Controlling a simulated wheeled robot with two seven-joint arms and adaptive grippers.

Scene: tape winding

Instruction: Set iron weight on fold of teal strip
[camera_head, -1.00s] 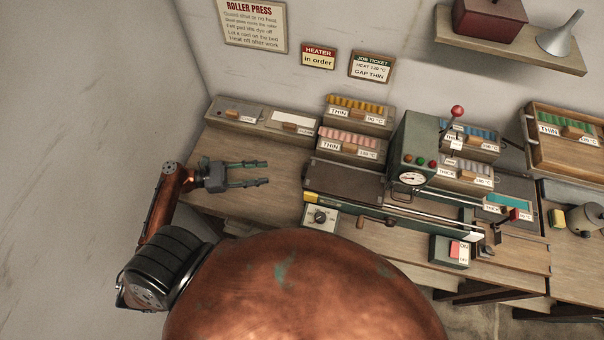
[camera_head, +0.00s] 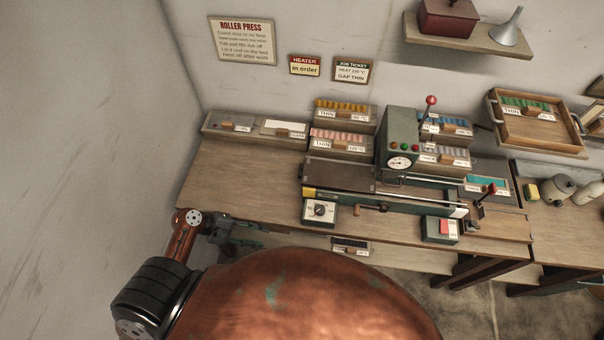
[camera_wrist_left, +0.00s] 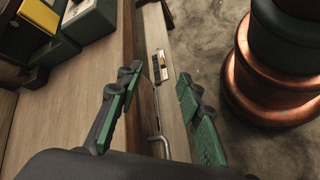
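A teal strip (camera_head: 488,181) lies in a shallow tray right of the roller press (camera_head: 340,175); its fold is too small to make out. I cannot pick out the iron weight for certain in either view. My left gripper (camera_head: 256,237) is low at the table's front edge, left of the press and far from the strip, partly hidden by my body. In the left wrist view its green-padded fingers (camera_wrist_left: 158,80) are apart and empty. A metal bar handle (camera_wrist_left: 158,142) on the table's front shows between them; contact cannot be told. My right gripper is not in view.
A labelled drawer (camera_head: 350,246) with dark contents shows under the table's front edge. Labelled boxes (camera_head: 338,140) of coloured strips line the back. A switch box (camera_head: 440,229) stands at the front. The tabletop (camera_head: 235,180) left of the press is clear.

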